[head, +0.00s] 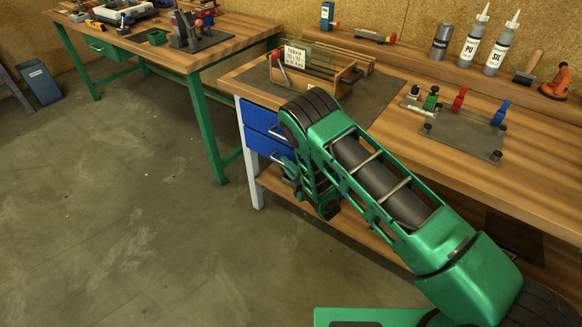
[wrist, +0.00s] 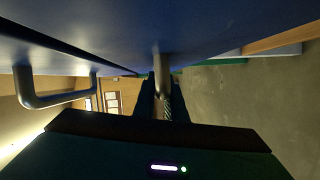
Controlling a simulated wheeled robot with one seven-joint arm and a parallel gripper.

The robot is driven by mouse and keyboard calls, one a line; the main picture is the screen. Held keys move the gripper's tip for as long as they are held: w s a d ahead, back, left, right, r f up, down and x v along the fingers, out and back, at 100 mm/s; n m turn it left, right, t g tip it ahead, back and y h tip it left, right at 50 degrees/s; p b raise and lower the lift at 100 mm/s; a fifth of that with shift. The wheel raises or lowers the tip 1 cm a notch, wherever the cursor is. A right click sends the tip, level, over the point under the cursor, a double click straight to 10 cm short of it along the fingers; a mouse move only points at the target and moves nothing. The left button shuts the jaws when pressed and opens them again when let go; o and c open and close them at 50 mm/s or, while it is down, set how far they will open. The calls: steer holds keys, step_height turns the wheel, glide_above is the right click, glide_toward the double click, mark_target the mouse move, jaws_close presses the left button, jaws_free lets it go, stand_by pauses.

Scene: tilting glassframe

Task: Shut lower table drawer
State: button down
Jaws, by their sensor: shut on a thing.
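The lower drawer has a blue front (head: 262,146) under the worktop at the table's left end. Its front also fills the top of the wrist view (wrist: 210,28). My gripper is at this front, and in the wrist view its dark fingers (wrist: 162,98) are shut on the lower drawer's metal handle (wrist: 161,66). In the head view my own arm hides most of the gripper and part of the drawer. I cannot tell how far the drawer stands out. The upper drawer (head: 262,117) is just above, and its bar handle (wrist: 55,98) shows at left in the wrist view.
The worktop (head: 420,130) carries a wooden frame holder (head: 330,78), bottles (head: 472,42) and a clamp plate (head: 465,138). A light table leg (head: 250,180) stands beside the drawers, with a wooden shelf (head: 285,190) below. Open floor (head: 130,220) lies to the left.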

steer(key=shift+w+d, duration=0.25)
steer(key=c, duration=1.8)
jaws_free()
steer(key=shift+f, duration=0.1)
steer(key=shift+r, duration=0.2)
steer(key=f+v, duration=0.1)
steer(key=v, duration=0.9)
steer(key=shift+s+r, duration=0.3)
steer(key=shift+s, duration=0.1)
